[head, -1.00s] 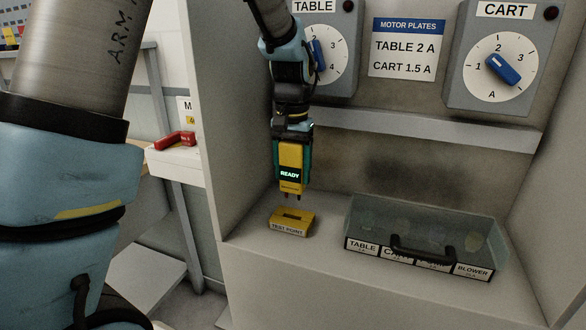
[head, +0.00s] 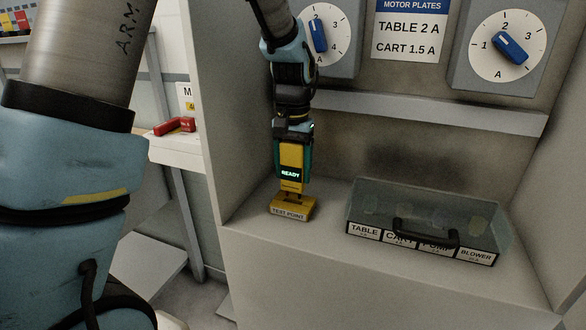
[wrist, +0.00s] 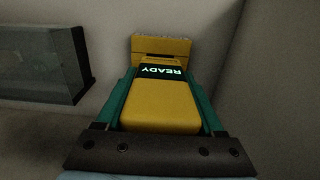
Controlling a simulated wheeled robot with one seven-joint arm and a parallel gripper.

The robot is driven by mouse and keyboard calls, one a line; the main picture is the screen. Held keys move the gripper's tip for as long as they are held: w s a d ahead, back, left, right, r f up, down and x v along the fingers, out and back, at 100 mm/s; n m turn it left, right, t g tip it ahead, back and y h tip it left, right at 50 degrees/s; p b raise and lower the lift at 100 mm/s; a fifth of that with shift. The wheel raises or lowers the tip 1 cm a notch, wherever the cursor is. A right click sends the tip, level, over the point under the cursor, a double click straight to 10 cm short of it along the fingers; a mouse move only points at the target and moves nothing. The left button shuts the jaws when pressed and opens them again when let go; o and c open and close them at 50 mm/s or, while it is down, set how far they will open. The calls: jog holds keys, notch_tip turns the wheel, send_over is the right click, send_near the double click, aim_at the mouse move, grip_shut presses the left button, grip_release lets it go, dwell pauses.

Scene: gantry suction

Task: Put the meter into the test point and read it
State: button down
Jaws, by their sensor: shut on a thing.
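The yellow meter (head: 291,163) is upright in my gripper (head: 293,160), its screen reading READY. My gripper is shut on it, with a green finger on each side. The wrist view also shows the meter (wrist: 160,102) between the green fingers. The yellow test point block (head: 290,210), labelled TEST POINT, sits on the bench ledge directly below. The meter's prongs reach down to the top of the block. I cannot tell how deep they sit in it. In the wrist view the test point (wrist: 161,48) shows just beyond the meter's end.
A clear bin (head: 425,215) with a black handle and labels including TABLE, CART and BLOWER stands right of the test point. Dials (head: 510,47) and a MOTOR PLATES sign (head: 409,30) are on the wall above a grey rail (head: 420,120). A red object (head: 175,126) lies on a side shelf.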

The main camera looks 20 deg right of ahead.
aim_at(293, 142)
jog(key=shift+f+b, duration=0.85)
jog(key=shift+f, duration=0.8)
grip_release()
notch_tip(293, 142, up, 11)
jog(key=shift+f+b, duration=0.1)
jog(key=shift+b, duration=0.85)
